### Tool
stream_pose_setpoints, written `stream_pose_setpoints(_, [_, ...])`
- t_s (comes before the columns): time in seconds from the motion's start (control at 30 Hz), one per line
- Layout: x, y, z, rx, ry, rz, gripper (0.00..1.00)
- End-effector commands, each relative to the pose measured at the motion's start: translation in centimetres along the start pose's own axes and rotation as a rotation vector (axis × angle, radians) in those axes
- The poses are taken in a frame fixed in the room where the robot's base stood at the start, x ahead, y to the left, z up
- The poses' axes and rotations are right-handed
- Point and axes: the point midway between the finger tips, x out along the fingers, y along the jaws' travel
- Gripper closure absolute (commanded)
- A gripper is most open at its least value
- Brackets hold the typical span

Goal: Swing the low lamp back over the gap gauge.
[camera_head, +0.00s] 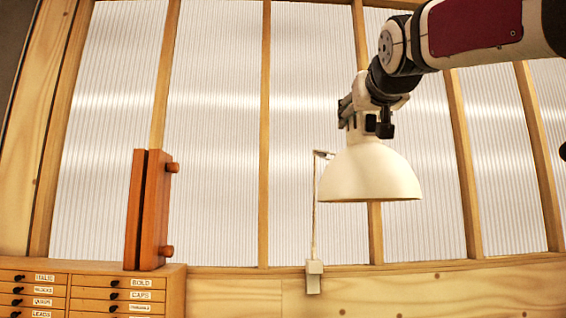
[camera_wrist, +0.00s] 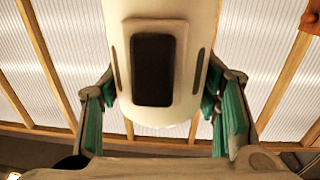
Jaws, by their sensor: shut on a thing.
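The low lamp (camera_head: 368,175) has a cream dome shade, open side down, on a thin jointed arm from a wall bracket at the window sill. It hangs right of the middle in the head view. My gripper (camera_head: 366,126) reaches down from the upper right and is shut on the top of the lamp. In the wrist view, a cream body with a dark rectangular panel (camera_wrist: 158,70) shows between the green-padded fingers of my gripper (camera_wrist: 163,120). An upright reddish wooden piece (camera_head: 150,210), with a narrow slot and two pegs, stands left on the cabinet; it looks like the gap gauge.
The drawer cabinet (camera_head: 175,284) with labelled drawers stands at the lower left. The lamp's bracket (camera_head: 314,277) is fixed to the wooden sill (camera_head: 440,292). Ribbed window panels with wooden posts fill the back. The space between the wooden piece and the lamp is clear.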

Motion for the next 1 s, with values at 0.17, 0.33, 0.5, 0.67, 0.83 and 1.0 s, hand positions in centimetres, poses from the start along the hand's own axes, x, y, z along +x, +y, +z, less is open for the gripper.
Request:
stream_pose_setpoints(0.17, [-0.12,-1.08,-0.07,0.004,0.002,-0.02,0.93])
stream_pose_setpoints(0.33, [-0.14,-1.17,-0.07,0.005,0.002,-0.022,0.93])
stream_pose_setpoints(0.5, [-0.16,-1.19,-0.06,0.005,0.001,-0.022,0.22])
stream_pose_setpoints(0.67, [-0.18,-1.02,-0.11,0.004,0.002,-0.019,0.22])
stream_pose_setpoints(0.83, [-0.16,-0.85,-0.11,0.003,0.002,-0.016,0.22])
stream_pose_setpoints(1.0, [-0.12,-0.71,-0.08,0.002,0.001,-0.013,0.22])
